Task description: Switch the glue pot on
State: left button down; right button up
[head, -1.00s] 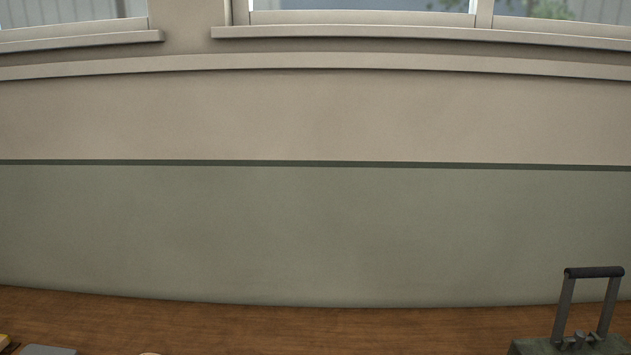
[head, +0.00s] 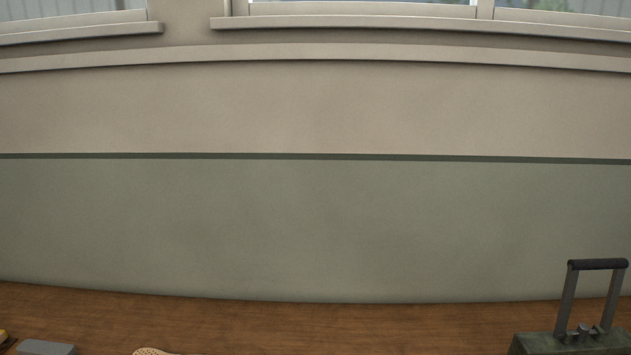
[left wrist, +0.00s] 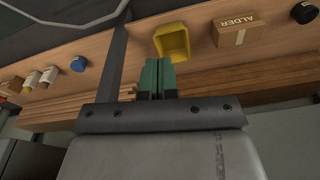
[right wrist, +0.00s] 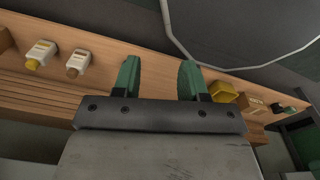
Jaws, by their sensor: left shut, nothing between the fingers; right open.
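I cannot make out the glue pot or its switch for certain in any view. My left gripper (left wrist: 157,63) is shut with nothing between its green fingers; in the left wrist view its tips overlap the lower edge of a yellow bin (left wrist: 172,42), and I cannot tell the gap. My right gripper (right wrist: 159,61) is open and empty, its green fingers wide apart in front of the wooden shelf. Neither gripper shows in the head view.
A grey-green device with an upright handle (head: 597,264) stands on the bench at right. A grey block (head: 46,347) and a tan dotted piece (head: 155,351) lie at the front. The shelf holds an ALDER box (left wrist: 237,30) and white bottles (right wrist: 41,52). The middle bench is clear.

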pick_arm(q)
jog(key=s+a+f, duration=0.2)
jog(key=s+f, duration=0.5)
jog(key=s, duration=0.3)
jog(key=shift+s+f+g+b, duration=0.25)
jog(key=shift+f+g+b, duration=0.05)
jog(key=shift+f+g, duration=0.1)
